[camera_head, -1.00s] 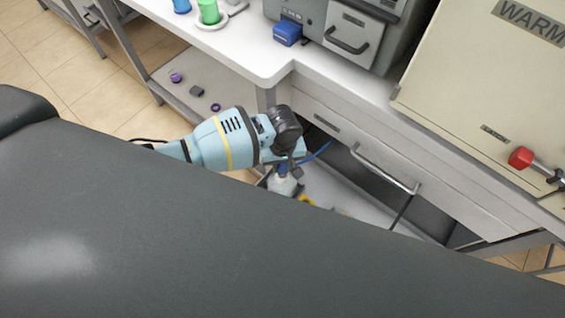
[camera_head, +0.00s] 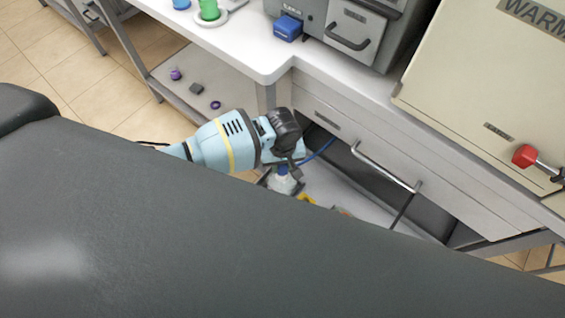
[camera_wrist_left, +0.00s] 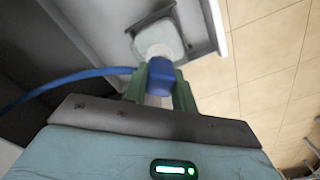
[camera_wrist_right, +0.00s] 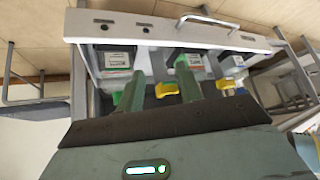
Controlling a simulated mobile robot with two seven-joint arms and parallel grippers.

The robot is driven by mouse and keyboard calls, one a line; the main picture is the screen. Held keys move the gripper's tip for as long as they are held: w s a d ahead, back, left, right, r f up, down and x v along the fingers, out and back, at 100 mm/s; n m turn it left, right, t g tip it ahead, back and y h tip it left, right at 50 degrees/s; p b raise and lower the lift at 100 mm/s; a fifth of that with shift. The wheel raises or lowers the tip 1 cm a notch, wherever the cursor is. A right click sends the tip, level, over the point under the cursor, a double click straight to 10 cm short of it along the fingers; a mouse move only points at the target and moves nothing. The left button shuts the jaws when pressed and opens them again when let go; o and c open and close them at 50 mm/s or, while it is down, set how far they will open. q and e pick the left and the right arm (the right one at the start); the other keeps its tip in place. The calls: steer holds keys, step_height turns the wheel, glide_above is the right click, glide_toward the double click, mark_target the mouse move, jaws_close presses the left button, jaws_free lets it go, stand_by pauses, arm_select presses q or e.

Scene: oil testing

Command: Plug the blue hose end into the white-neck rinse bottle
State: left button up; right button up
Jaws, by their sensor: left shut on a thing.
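The blue hose end (camera_wrist_left: 161,77) is held between the green fingers of my left gripper (camera_wrist_left: 160,88). The white-neck rinse bottle (camera_wrist_left: 160,42) sits straight beyond the hose end, in line with it. The hose end meets or overlaps the white neck in this view; I cannot tell how deep it sits. In the head view the bottle (camera_head: 284,184) shows below my left gripper (camera_head: 288,168). My right gripper (camera_wrist_right: 158,88) has its fingers apart, with a yellow part of the rack's contents showing between them. My grey body hides the right arm in the head view.
The blue hose (camera_wrist_left: 70,86) runs off left. A drawer with a bar handle (camera_head: 384,168) stands right of my left gripper.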

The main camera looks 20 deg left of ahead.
arm_select(q)
steer(key=o, duration=1)
step_height(320, 180, up, 7)
steer(key=shift+f+p, duration=0.1)
steer(key=shift+p, duration=0.75)
steer(key=shift+r, duration=0.55)
arm_select(e)
steer(key=shift+w+r, duration=0.15)
steer(key=shift+r, duration=0.35)
steer(key=shift+w+r, duration=0.15)
steer(key=shift+r, duration=0.35)
steer(key=shift+d, duration=0.1)
